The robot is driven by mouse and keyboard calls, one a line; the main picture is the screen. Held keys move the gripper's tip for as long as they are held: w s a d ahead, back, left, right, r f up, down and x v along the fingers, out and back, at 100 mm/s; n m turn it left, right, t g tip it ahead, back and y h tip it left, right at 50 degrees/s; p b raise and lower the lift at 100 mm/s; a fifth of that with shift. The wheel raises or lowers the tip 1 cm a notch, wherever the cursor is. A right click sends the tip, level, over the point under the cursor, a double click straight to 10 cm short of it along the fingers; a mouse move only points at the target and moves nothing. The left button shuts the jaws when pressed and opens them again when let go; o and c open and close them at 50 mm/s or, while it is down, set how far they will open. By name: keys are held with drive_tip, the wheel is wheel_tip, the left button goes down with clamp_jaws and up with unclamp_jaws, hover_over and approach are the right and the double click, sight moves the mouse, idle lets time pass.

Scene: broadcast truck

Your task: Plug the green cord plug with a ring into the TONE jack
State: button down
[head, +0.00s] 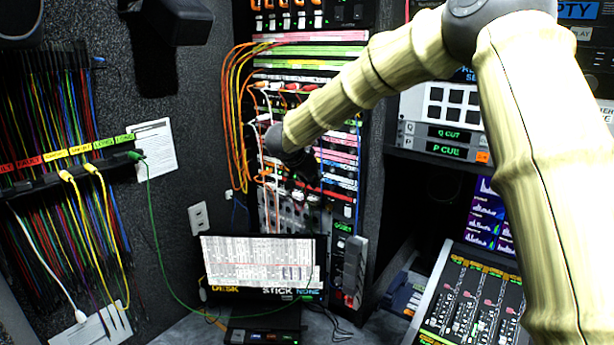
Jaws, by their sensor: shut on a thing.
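My gripper (304,178) is dark and small in front of the patch bay (338,170). It is shut on what seems to be the green cord plug; the plug and its ring are too dark and small to make out. The green cord (158,255) hangs from the cord rack (70,178) at the left, dips to the desk and runs right along the front of the monitor (262,262). Its far end is lost from sight there. I cannot read a TONE label, and my wrist covers part of the jack rows.
White and yellow cords (78,205) hang from the left rack, with many thin coloured cords behind. Orange cords (236,110) loop beside the patch bay. The monitor stands below my gripper. A mixing panel (470,300) and a button panel (450,105) are at the right.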

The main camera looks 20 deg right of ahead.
drive_tip(key=shift+w+d+p, duration=0.5)
drive_tip(key=shift+w+d, duration=0.15)
drive_tip(key=shift+d, duration=0.15)
idle(1.0)
idle(0.4)
drive_tip(key=shift+w+d, duration=0.65)
drive_tip(key=shift+d, duration=0.15)
drive_tip(key=shift+w+d, duration=0.6)
drive_tip(key=shift+d, duration=0.2)
idle(0.8)
drive_tip(key=c, duration=1.3)
unclamp_jaws()
drive_tip(key=shift+c, duration=0.2)
drive_tip(key=v, duration=1.2)
